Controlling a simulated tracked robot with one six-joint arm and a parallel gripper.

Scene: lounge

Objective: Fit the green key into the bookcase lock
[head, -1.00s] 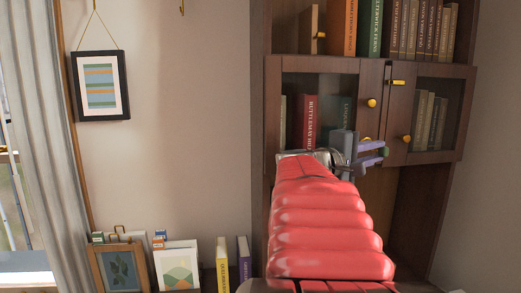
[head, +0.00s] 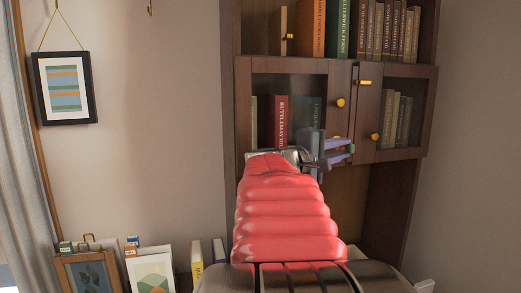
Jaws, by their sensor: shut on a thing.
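The bookcase (head: 400,72) stands at the centre right with its two glass-fronted doors closed. A small brass fitting (head: 337,137) on the left door, below its round knob, shows just above my gripper's fingers; it may be the lock, but it is partly hidden. My gripper (head: 346,151) has purple-grey fingers pointing right in front of the doors' meeting edge. It is shut on a small dark green piece (head: 350,148), apparently the green key, mostly hidden between the fingertips. I cannot tell whether it touches the door.
Brass knobs (head: 340,102) and (head: 375,136) stick out from the doors, and a brass latch (head: 363,82) sits at the top of the right door. Books fill the shelves. Framed pictures (head: 88,272) and books stand low at the left. The wall (head: 160,140) between is bare.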

